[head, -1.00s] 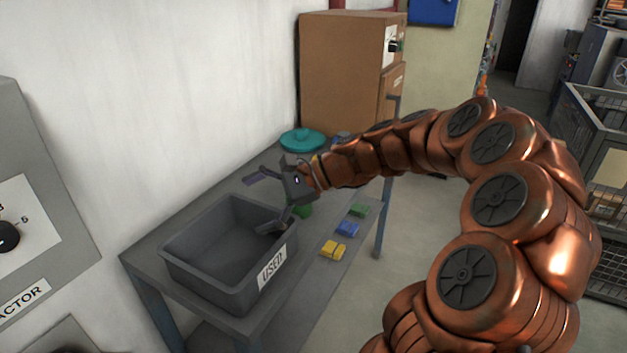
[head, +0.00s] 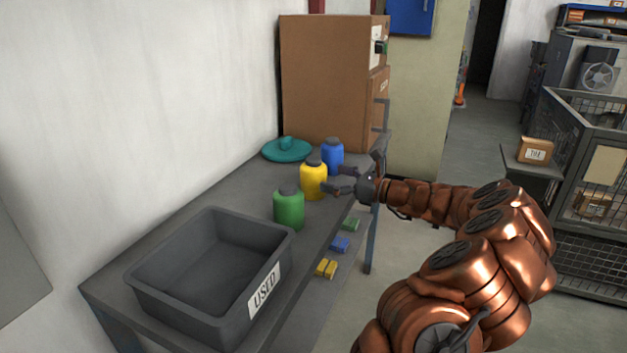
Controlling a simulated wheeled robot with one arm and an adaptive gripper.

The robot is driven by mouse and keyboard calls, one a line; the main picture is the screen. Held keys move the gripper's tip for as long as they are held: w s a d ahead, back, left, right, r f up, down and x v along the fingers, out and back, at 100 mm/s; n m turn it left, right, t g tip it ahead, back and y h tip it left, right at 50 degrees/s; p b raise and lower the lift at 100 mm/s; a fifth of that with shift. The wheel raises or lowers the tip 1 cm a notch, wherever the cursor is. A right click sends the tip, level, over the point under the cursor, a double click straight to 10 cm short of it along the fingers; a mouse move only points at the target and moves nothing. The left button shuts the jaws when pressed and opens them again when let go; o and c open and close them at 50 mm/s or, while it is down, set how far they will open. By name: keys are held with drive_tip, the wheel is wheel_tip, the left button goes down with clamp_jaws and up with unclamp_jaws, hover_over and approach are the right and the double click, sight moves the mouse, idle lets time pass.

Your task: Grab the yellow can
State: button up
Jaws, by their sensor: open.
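The yellow can (head: 313,181) stands upright on the grey table, with a dark cap. The green can (head: 289,211) stands nearer, in front of it, and the blue can (head: 333,156) stands behind it. My gripper (head: 343,181) is open, just right of the yellow can, with its fingers pointing left towards it. One finger passes near the can's lower right side. I cannot tell whether it touches.
A grey bin labelled USED (head: 215,265) fills the near part of the table (head: 118,277). A teal lid (head: 287,149) lies behind the cans. Small green, blue and yellow blocks (head: 326,268) lie along the right. A brown cabinet (head: 326,85) stands at the back.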

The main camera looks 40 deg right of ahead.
sight(315, 173)
drive_tip(key=x, duration=0.5)
drive_tip(key=shift+w+a+f, duration=0.1)
drive_tip(key=shift+w+a, duration=0.05)
drive_tip(key=shift+a, duration=0.05)
drive_tip(key=c, duration=1.4)
drive_tip(key=shift+c, duration=0.6)
